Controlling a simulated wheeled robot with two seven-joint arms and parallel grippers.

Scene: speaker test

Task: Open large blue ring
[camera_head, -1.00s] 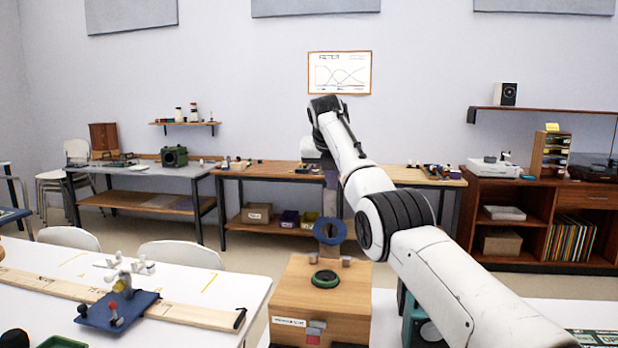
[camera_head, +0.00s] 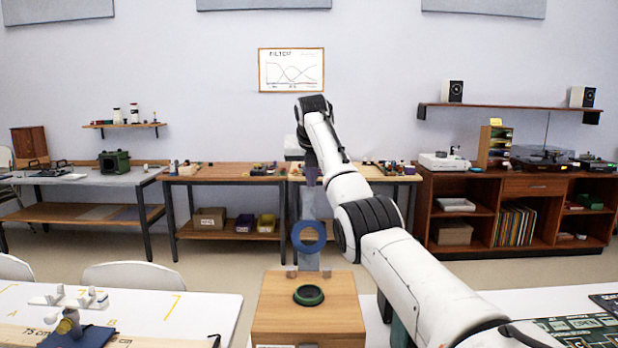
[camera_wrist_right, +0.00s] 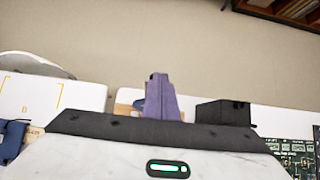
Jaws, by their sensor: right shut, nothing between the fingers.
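The large blue ring (camera_head: 297,237) stands upright above the back edge of a wooden box (camera_head: 275,322), in front of a narrow grey-blue upright. Its center looks open, with the grey upright showing through. My left gripper is not in view.
A dark green ring (camera_head: 309,303) lies flat on the box, with small grey blocks (camera_head: 292,273) at its back edge. A white table (camera_head: 200,315) stands at left. Benches and a wooden shelf unit (camera_head: 480,186) line the wall; open floor lies between.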

